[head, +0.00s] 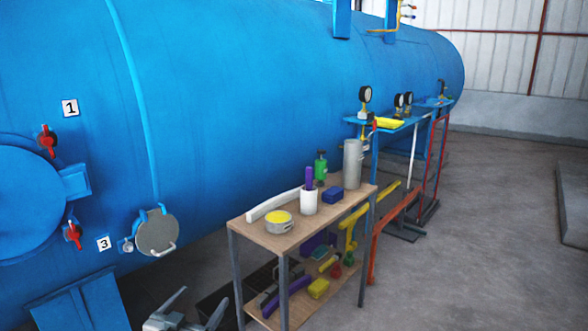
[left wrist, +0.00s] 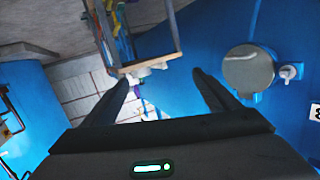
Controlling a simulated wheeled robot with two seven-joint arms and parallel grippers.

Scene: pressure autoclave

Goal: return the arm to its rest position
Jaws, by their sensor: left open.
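My left gripper (head: 196,308) shows at the bottom of the head view, in front of the cart and below the round grey hatch. Its two fingers are spread apart with nothing between them. In the left wrist view the same gripper (left wrist: 165,95) is open and empty, its dark fingers pointing away from the camera. My right gripper is in neither view.
The blue autoclave (head: 230,90) fills the left and back. A grey hatch with a handle (head: 157,233) sits low on it. A two-shelf cart (head: 262,238) with several items stands right of my left gripper. Floor (head: 480,260) at right is clear.

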